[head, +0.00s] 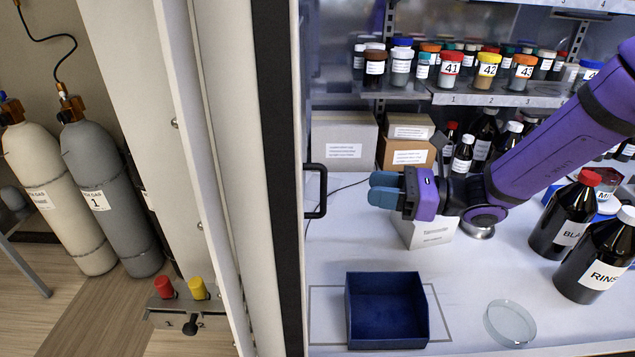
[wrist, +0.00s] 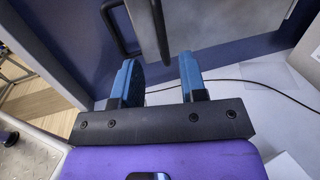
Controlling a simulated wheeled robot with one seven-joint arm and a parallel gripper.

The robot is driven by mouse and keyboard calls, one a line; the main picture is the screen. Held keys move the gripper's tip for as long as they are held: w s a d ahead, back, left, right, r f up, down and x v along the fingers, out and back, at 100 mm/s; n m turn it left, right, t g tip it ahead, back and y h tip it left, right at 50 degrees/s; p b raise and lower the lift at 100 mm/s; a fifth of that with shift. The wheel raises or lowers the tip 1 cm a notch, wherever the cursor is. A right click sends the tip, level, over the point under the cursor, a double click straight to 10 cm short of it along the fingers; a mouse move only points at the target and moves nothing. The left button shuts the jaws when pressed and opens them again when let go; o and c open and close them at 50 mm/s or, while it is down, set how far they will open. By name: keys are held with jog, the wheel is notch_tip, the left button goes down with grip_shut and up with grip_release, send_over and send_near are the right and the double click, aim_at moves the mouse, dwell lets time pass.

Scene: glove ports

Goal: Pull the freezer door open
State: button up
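A black D-shaped handle (head: 322,190) stands upright beside the dark edge of a tall pale panel (head: 229,150) in the head view. I take this as the freezer door, but no label shows. In the wrist view a black handle (wrist: 112,35) is at the upper left, ahead of the fingers, on a grey-blue panel (wrist: 60,40). My gripper (head: 370,189) is to the right of the handle, its blue fingers pointing left towards it. In the wrist view my gripper (wrist: 160,75) is open, with an empty gap between the fingers. It appears apart from the handle.
A blue open box (head: 387,344) and a petri dish (head: 510,323) lie on the white surface below my gripper. Dark bottles (head: 563,220) stand at right, and white and brown boxes (head: 343,140) behind. Shelves of jars (head: 450,68) are above. Gas cylinders (head: 105,190) stand far left.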

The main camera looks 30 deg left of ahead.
send_over(323, 210)
jog(key=shift+w+a, duration=0.2)
jog(key=shift+w, duration=0.1)
dwell(0.3)
grip_shut()
